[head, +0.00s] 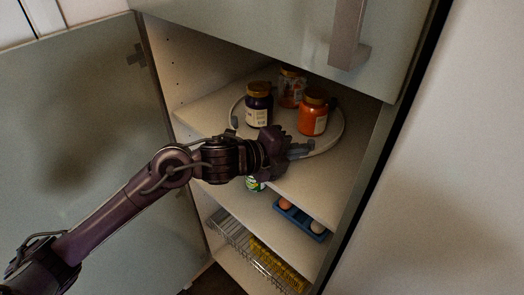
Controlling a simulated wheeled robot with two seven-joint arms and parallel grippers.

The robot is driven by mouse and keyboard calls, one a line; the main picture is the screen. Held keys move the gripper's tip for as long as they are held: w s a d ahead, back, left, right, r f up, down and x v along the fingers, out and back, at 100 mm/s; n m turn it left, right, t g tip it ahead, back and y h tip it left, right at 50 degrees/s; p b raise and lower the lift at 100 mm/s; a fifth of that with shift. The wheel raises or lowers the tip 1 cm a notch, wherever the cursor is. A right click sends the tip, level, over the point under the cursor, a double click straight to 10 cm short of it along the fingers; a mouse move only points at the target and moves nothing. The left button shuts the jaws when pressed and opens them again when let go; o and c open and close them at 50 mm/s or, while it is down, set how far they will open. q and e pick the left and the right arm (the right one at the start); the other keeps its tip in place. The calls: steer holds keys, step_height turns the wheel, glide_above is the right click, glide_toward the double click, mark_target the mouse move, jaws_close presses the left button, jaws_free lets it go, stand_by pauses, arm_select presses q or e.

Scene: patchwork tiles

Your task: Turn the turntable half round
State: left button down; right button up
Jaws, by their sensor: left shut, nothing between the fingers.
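The turntable (333,128) is a pale round tray with a raised rim on the upper shelf of an open cabinet. On it stand a dark jar (258,106) with a gold lid, an orange jar (313,116) in front at the right, and another orange-red jar (290,88) behind. My left gripper (301,150) is shut and empty, at the front rim of the turntable. I cannot tell whether its fingers touch the rim. The wrist hides part of the front rim. My right gripper is not in view.
The cabinet door (85,140) stands open at the left, and a drawer front with a handle (348,32) is above. The lower shelf holds a green-labelled can (255,184) and a blue tray (301,219). A wire rack (236,234) with yellow items is below.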

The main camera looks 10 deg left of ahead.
arm_select(q)
steer(key=shift+w+d+f, duration=0.1)
steer(key=shift+w+d, duration=0.2)
steer(key=shift+d, duration=0.35)
steer(key=shift+w+d+b, duration=0.4)
steer(key=shift+d, duration=0.35)
steer(key=shift+w+d+b, duration=0.35)
steer(key=shift+d, duration=0.35)
steer(key=shift+w+d, duration=0.1)
